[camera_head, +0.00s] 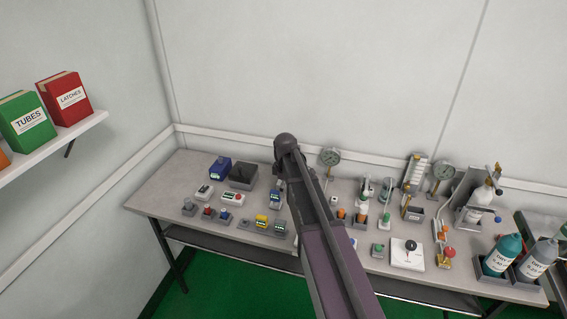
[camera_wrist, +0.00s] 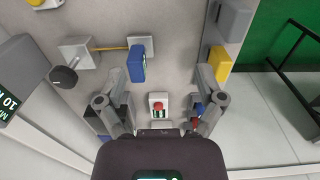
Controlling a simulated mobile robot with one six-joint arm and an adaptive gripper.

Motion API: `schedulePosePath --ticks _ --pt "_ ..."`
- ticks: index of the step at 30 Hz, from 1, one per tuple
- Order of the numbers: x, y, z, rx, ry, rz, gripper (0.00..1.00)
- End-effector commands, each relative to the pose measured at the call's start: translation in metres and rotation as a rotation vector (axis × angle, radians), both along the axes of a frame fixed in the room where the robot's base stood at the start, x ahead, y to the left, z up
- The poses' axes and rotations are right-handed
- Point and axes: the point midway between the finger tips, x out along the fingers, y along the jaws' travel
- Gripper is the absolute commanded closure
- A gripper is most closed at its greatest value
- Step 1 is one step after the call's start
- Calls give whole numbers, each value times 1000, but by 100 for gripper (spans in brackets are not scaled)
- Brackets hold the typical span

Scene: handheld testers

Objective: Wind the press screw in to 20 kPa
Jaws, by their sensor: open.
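I cannot surely pick out the press screw. Two round dial gauges stand at the back of the bench in the head view, one near the middle (camera_head: 330,157) and one further right (camera_head: 443,172). Their readings are too small to make out. A brass fitting with a red knob (camera_head: 449,252) stands in front of the right gauge; its function is unclear. My gripper (camera_wrist: 159,88) is open and empty in the wrist view, its fingers wide apart. A small pale device with a red top (camera_wrist: 158,105) shows between them, untouched as far as I see. The head view does not show my gripper clearly.
The grey bench (camera_head: 165,190) is crowded with small testers. A white box with a black knob (camera_head: 408,252) stands near the front edge, left of dark-teal (camera_head: 502,255) and grey (camera_head: 537,262) bottles. My arm hides part of the bench middle. A shelf (camera_head: 50,142) hangs at left.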

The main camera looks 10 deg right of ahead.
Motion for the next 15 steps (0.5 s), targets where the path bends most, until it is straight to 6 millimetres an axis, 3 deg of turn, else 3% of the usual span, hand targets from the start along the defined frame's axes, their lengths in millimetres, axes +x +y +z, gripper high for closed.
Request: schedulePosePath --ticks 1,3,9,15 --pt "21 -3 17 0 0 61 13" --pt "40 -6 28 0 1 155 13" --pt "93 -17 60 -1 3 424 13" --pt "134 -27 83 -2 4 646 13"
